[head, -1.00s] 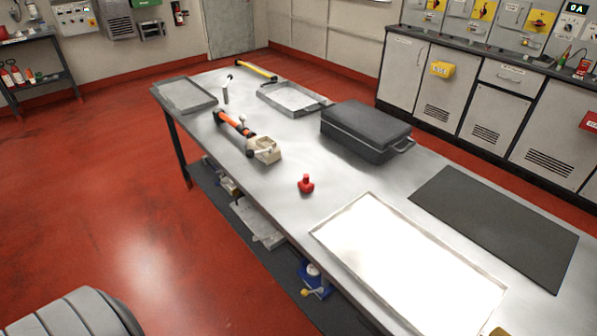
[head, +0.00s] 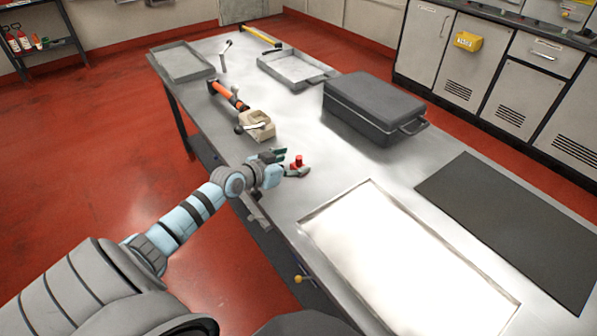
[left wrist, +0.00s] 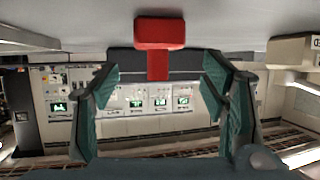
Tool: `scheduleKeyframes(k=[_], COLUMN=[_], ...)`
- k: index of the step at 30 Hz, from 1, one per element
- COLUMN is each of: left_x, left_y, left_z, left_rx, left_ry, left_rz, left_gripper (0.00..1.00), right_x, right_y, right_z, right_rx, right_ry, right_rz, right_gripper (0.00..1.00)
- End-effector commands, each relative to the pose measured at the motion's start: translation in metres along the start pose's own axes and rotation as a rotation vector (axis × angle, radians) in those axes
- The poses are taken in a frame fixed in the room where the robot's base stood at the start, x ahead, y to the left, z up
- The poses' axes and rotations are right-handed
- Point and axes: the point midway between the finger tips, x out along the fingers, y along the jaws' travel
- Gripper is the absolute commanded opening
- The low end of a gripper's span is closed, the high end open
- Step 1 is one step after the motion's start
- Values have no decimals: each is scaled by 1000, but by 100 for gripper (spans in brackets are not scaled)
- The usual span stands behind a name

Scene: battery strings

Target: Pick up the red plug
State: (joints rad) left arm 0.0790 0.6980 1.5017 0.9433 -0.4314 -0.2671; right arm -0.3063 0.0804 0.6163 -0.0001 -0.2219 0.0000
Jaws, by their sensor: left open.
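The left wrist view looks upside down. There the red plug (left wrist: 158,34) is at the top centre, its narrow part in line with the gap between the open fingers (left wrist: 160,88). Nothing is gripped, and I cannot tell whether a finger touches the plug. My right gripper is not in view.
The metal table holds a beige box (head: 259,125) with an orange-handled tool (head: 229,96) behind it. A dark grey case (head: 374,105) stands to the right. A bright shallow tray (head: 306,219) and a black mat (head: 510,232) lie nearer. Table surface around the plug is clear.

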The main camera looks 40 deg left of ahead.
Motion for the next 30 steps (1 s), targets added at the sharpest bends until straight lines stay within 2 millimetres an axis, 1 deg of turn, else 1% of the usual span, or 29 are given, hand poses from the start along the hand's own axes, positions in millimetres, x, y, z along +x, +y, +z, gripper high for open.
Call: scheduleKeyframes(k=[1, 3, 6, 12, 14, 24, 25, 30], left_x=[10, 24, 36, 38, 38, 37, 37, 37], left_y=[2, 4, 4, 4, 4, 4, 3, 3], left_z=[0, 1, 1, -1, -1, -1, -1, 0], left_rx=[-6, -5, -3, 1, 1, 0, 0, 0], left_ry=[3, 3, 0, -1, -1, -1, -1, -2], left_rz=[-1, -2, -1, 0, 0, -2, -2, -2], left_gripper=[66, 66, 66, 66, 58, 4, 1, 0], right_x=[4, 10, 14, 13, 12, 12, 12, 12], right_y=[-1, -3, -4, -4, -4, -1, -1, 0], right_z=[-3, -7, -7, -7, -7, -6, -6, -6], right_rx=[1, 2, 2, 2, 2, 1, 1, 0], right_ry=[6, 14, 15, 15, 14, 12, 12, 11], right_rz=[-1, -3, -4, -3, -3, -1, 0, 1], right_gripper=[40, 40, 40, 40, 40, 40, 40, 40])
